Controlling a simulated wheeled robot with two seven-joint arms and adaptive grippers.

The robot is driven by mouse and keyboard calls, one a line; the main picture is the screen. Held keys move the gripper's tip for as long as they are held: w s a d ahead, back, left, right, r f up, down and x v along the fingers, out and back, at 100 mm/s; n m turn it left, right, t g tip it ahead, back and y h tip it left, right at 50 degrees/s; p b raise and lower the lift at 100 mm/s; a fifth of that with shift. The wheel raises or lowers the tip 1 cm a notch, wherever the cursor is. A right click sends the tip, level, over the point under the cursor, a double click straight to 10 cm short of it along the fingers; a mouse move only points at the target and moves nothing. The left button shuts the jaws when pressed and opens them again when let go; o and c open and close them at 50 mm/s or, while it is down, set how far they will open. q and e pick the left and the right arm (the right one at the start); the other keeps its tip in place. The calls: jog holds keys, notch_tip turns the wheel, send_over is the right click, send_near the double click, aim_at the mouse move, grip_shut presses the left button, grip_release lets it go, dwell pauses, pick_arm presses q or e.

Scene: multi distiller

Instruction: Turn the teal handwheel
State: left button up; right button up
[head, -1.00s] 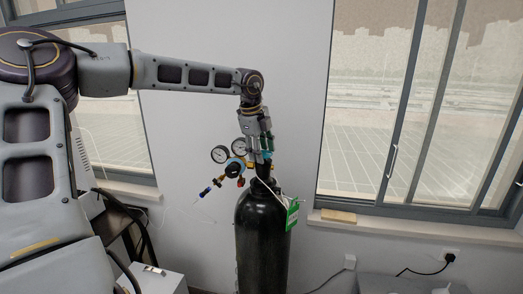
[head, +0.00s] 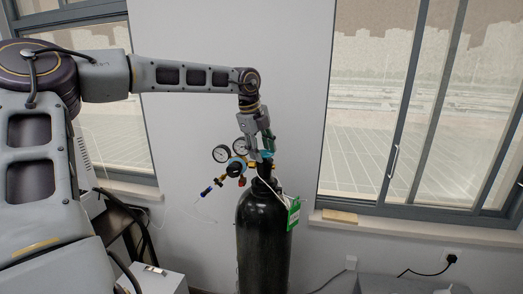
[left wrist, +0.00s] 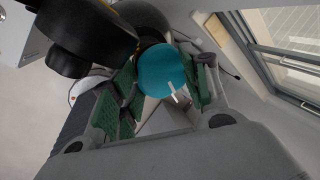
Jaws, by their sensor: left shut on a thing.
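The teal handwheel (left wrist: 162,70) is round with a small white mark and sits between the green-padded fingers of my left gripper (head: 260,150) in the left wrist view. In the head view only a little teal shows at the gripper's tips, above the neck of the black gas cylinder (head: 262,235). My left gripper points down at the cylinder top and is shut on the handwheel. The fingers hide most of the wheel in the head view. My right gripper is not in view.
A regulator with two round gauges (head: 221,154) sits just left of the gripper, close to its fingers. A green tag (head: 294,214) hangs from the cylinder neck. Windows (head: 430,110) and a sill lie behind. Free air is to the right of the cylinder.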

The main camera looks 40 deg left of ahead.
pick_arm(q)
jog(key=shift+m, duration=0.4)
jog(key=o, duration=0.7)
jog(key=shift+w, duration=0.1)
jog(key=o, duration=0.4)
jog(key=shift+w+f, duration=0.1)
jog(key=shift+w, duration=0.2)
jog(key=shift+o, duration=0.2)
jog(key=shift+s, duration=0.3)
jog(key=shift+w+v, duration=0.2)
jog(key=shift+v, duration=0.8)
jog(key=v, duration=1)
jog(key=shift+a, duration=0.1)
